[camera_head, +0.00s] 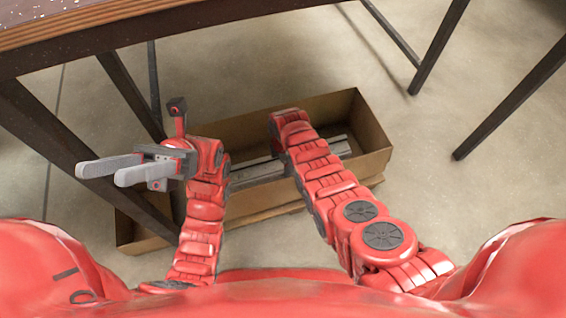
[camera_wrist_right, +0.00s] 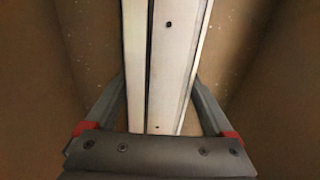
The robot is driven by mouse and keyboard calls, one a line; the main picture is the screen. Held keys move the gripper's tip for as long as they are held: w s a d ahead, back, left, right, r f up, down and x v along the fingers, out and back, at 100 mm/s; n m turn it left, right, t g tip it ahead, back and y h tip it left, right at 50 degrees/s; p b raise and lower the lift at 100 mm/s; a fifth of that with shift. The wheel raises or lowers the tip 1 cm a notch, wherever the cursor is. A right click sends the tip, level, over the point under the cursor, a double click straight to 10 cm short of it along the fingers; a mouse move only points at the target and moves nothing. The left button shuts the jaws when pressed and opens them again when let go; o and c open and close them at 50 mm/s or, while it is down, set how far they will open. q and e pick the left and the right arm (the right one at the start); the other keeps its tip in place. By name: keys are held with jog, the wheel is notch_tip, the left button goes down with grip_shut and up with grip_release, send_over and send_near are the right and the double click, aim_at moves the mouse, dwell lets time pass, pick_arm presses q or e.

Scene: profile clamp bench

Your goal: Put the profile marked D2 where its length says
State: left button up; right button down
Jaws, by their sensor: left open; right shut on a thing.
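A long light-grey metal profile (camera_head: 258,171) lies lengthwise in the long brown box, partly hidden behind my right arm. In the right wrist view the profile (camera_wrist_right: 178,62) runs up the picture, with a dark lengthwise groove and small dark holes. My right gripper (camera_wrist_right: 160,88) is shut on it, one finger along each side. In the head view the right fingers are hidden behind the arm. I can read no D2 mark. My left gripper (camera_head: 97,174) is open and empty, held up left of the box's middle, its fingers pointing left.
The brown box (camera_head: 370,125) stands low near the floor, with walls around the profile. A table edge (camera_head: 150,28) crosses the top, with dark legs (camera_head: 130,95) close to my left gripper. Bare floor (camera_head: 430,180) is clear to the right.

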grip_release()
